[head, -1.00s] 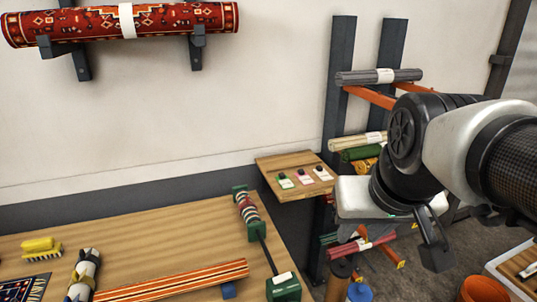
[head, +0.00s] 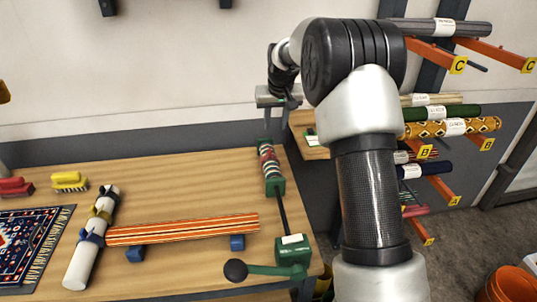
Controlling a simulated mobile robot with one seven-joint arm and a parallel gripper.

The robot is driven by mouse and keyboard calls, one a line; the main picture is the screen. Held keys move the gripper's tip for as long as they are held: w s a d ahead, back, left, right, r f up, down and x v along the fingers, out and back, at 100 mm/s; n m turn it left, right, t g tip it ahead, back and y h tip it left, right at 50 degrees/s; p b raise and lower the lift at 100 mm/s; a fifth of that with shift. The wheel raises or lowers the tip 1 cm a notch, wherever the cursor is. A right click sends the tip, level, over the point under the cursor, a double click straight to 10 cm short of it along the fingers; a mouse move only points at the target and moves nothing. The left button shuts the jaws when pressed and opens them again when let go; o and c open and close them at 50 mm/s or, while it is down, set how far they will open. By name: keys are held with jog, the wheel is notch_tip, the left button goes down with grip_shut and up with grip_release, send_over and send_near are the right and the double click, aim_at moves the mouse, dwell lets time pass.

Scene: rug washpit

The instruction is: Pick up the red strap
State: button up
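A green bench stand (head: 275,187) near the table's right back edge carries a row of small banded coils. Red bands (head: 267,160) show among white and dark ones; they are the only likely red strap, but single straps are too small to tell apart. My gripper (head: 279,115) is above the back end of this stand, pointing down. One finger shows at the left end of its wide body, so it looks open; the other finger is not clear. I see nothing held. The gripper appears apart from the red bands.
An orange striped roll (head: 185,229) lies on blue blocks. A white roll with yellow and blue straps (head: 84,262), brushes (head: 69,181) and a patterned rug (head: 28,240) are left. A green crank (head: 262,271) stands at the front. A rack of rolls (head: 450,127) is right.

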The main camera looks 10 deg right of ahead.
jog(key=p, duration=0.1)
send_near(270, 150)
notch_tip(270, 150, down, 3)
jog(key=shift+w+r+p+x, duration=0.1)
jog(key=shift+w+p+x, duration=0.1)
jog(key=shift+x, duration=0.7)
jog(key=shift+w+r+p+x, duration=0.1)
jog(key=shift+w+p+x, duration=0.05)
jog(key=shift+x, duration=0.75)
jog(key=shift+w+r+p+x, duration=0.1)
jog(key=shift+w+p+x, duration=0.1)
jog(key=shift+x, duration=0.7)
grip_shut()
